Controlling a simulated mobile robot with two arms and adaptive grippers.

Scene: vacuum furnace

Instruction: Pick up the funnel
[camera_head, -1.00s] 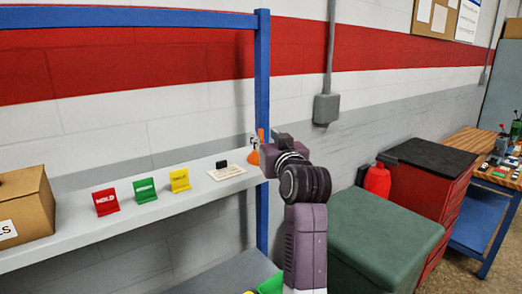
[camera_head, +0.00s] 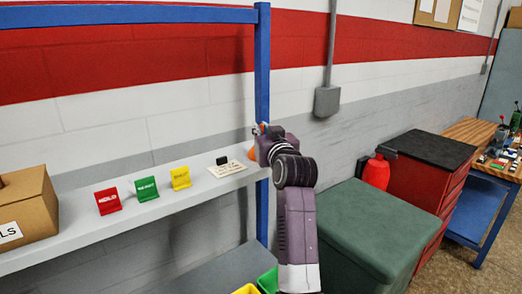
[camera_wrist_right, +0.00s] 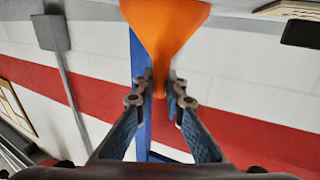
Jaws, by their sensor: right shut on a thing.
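The orange funnel (camera_head: 252,154) is at the right end of the grey shelf (camera_head: 150,215), beside the blue post, mostly hidden behind my right gripper in the head view. In the right wrist view the funnel (camera_wrist_right: 165,30) shows with its wide cone at the top and its narrow spout between my fingers. My right gripper (camera_wrist_right: 160,88) is shut on the spout; in the head view the gripper (camera_head: 261,131) is partly hidden by my wrist. I cannot tell whether the funnel still touches the shelf. My left gripper is not in view.
A white label card (camera_head: 228,169) with a small black block lies left of the funnel. Yellow (camera_head: 180,178), green (camera_head: 146,189) and red (camera_head: 107,201) signs and a cardboard box (camera_head: 28,210) stand along the shelf. The blue post (camera_head: 262,80) is close to my gripper.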

